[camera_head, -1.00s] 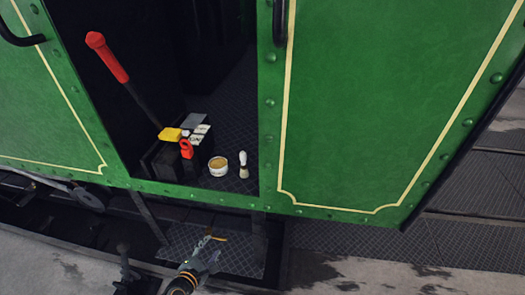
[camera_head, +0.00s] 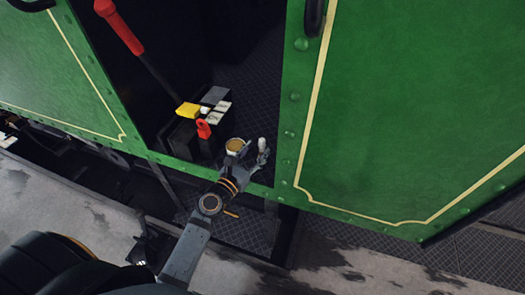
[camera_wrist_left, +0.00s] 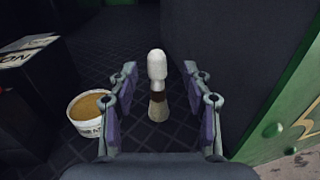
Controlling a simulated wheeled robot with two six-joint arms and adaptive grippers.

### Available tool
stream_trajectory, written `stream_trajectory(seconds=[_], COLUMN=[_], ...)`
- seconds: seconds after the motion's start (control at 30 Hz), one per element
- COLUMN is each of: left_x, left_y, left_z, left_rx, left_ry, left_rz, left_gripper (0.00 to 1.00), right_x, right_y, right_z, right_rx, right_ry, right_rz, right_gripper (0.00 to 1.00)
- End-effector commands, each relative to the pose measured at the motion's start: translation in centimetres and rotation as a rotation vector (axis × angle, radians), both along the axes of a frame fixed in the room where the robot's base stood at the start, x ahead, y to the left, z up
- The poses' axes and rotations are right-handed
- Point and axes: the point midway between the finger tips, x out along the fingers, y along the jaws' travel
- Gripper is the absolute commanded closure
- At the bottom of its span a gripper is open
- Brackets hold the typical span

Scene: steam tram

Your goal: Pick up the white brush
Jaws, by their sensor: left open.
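The white brush (camera_wrist_left: 157,80) stands upright on the dark tread-plate floor of the tram doorway, with a pale rounded top, a dark band and a pale lower part. In the left wrist view it is between the open fingers of my left gripper (camera_wrist_left: 160,105), a little beyond them, with a gap on both sides. In the head view the left gripper (camera_head: 250,155) is at the doorway floor, partly covering the brush (camera_head: 262,144). My right gripper is not in view.
A white tub with brown contents (camera_wrist_left: 90,112) stands close left of the gripper. A dark box with cards (camera_head: 218,112), a yellow item (camera_head: 188,110) and a red padlock-like item (camera_head: 203,129) is further left. The green door-side panel (camera_wrist_left: 285,125) is close on the right.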

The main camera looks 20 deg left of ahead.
Motion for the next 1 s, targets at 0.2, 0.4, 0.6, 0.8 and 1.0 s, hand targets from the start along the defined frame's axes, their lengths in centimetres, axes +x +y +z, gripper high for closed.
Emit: stream_trajectory(seconds=[0.2, 0.4, 0.6, 0.8, 1.0], left_x=[3.5, 5.0, 5.0, 5.0, 5.0], left_y=[-0.4, -0.7, -0.7, -0.7, -0.7], left_z=[0.2, -0.1, -0.1, -0.1, -0.1], left_rx=[-0.001, 0.001, 0.001, 0.001, 0.001], left_ry=[-0.002, 0.000, 0.000, 0.000, 0.001], left_rz=[0.001, 0.001, 0.001, 0.001, 0.001], left_gripper=[0.51, 0.51, 0.56, 0.83, 1.00], right_x=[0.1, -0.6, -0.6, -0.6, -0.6], right_y=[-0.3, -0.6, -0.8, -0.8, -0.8], right_z=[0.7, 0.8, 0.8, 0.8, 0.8], right_rx=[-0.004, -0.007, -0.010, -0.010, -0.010], right_ry=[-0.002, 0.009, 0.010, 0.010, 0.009], right_rz=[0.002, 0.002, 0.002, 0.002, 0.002], right_gripper=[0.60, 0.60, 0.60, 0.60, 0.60])
